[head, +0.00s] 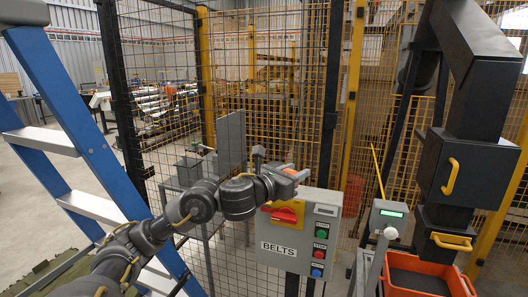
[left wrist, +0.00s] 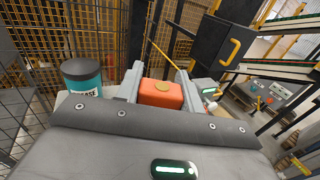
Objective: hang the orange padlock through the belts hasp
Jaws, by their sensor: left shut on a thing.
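My left gripper (head: 298,174) is shut on the orange padlock (head: 290,171), just above the top of the grey BELTS box (head: 276,248). In the left wrist view the padlock's orange body (left wrist: 160,94) sits between the two grey fingers, with a round brass-coloured spot on it. Its shackle cannot be made out. The BELTS box has a red rotary handle (head: 284,214) on a yellow plate, below the gripper and partly covered by it. The hasp cannot be made out clearly. My right gripper is not in view.
A teal grease tub (left wrist: 83,80) stands left of the gripper in the wrist view. Right of the box are a grey post unit with a green display (head: 388,217), a black chute with yellow handles (head: 470,170) and an orange bin (head: 458,282). A blue ladder (head: 70,110) and mesh fencing stand left.

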